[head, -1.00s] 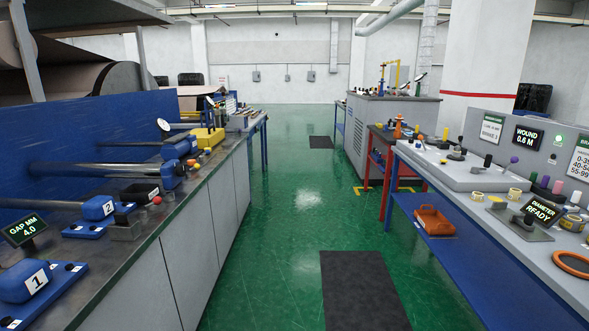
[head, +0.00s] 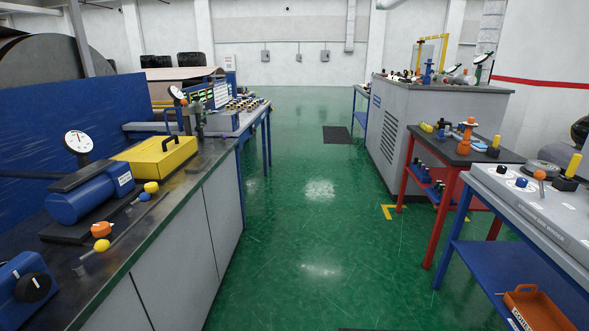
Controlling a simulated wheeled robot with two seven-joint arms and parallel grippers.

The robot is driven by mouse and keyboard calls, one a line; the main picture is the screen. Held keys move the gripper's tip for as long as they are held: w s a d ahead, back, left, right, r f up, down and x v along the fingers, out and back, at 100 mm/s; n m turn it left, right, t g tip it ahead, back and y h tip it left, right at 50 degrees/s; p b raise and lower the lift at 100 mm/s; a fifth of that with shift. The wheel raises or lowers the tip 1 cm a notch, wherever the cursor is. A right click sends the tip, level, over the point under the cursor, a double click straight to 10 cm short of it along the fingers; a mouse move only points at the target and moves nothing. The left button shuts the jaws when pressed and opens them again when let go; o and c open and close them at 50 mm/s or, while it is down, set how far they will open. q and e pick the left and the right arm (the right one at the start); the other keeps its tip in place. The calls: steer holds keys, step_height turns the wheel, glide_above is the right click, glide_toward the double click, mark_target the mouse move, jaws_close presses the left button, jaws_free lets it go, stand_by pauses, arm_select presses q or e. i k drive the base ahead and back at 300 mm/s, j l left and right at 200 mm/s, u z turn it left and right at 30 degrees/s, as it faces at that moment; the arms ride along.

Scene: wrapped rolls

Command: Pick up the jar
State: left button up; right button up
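I cannot make out a jar in the head view. Many small items on the benches are too small to identify. Neither of my grippers shows in the head view.
A long grey bench (head: 183,228) runs along the left, with a yellow case (head: 157,159) and a blue motor-like unit (head: 90,190) on it. A red-framed table (head: 452,178) and a grey cabinet (head: 440,125) stand at right. An orange tray (head: 538,308) sits low right. The green aisle (head: 310,230) is clear.

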mark_target(218, 140)
steer(key=i+u, duration=0.1)
steer(key=i, duration=0.85)
steer(key=i+l+u, duration=0.1)
steer(key=i, duration=0.85)
